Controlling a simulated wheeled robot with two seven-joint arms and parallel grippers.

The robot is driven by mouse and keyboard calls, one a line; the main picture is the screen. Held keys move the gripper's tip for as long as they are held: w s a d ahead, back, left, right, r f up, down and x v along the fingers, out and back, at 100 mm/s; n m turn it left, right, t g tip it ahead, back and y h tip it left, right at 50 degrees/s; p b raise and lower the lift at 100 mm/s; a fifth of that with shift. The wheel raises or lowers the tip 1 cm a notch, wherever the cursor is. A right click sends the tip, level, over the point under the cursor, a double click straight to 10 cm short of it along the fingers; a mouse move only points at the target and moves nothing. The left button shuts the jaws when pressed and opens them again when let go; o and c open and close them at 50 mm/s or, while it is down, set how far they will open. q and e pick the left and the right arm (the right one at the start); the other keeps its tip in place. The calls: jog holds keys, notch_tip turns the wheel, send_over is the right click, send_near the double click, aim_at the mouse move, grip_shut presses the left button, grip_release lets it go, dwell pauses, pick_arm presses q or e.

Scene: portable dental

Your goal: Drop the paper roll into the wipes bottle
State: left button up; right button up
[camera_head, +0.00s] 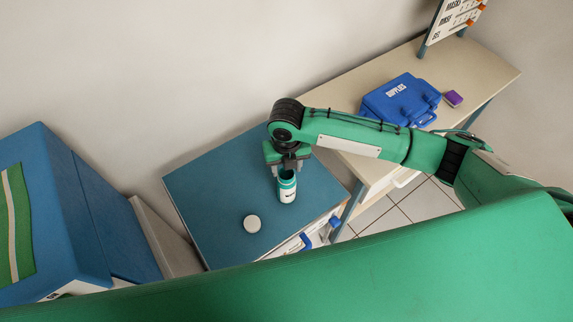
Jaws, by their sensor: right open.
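The wipes bottle (287,190), green and white with a dark label, stands on the blue cabinet top (220,190). My right gripper (287,167) points down directly over the bottle's mouth. Its jaws are open, with one finger on each side of the bottle's top; I cannot tell if they touch it. A flat, round white piece (252,223), which looks like a lid, lies on the cabinet top to the left of and nearer than the bottle. I cannot make out a separate paper roll; the gripper hides much of the bottle's opening. My left gripper is out of view.
A beige table (400,65) at the right holds a blue supplies case (400,100), a purple block (453,98) and a sign board (456,20). A blue padded unit (85,215) stands at the left. The cabinet top's left part is clear.

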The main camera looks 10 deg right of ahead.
notch_tip(320, 180, up, 7)
jog(key=p, duration=0.7)
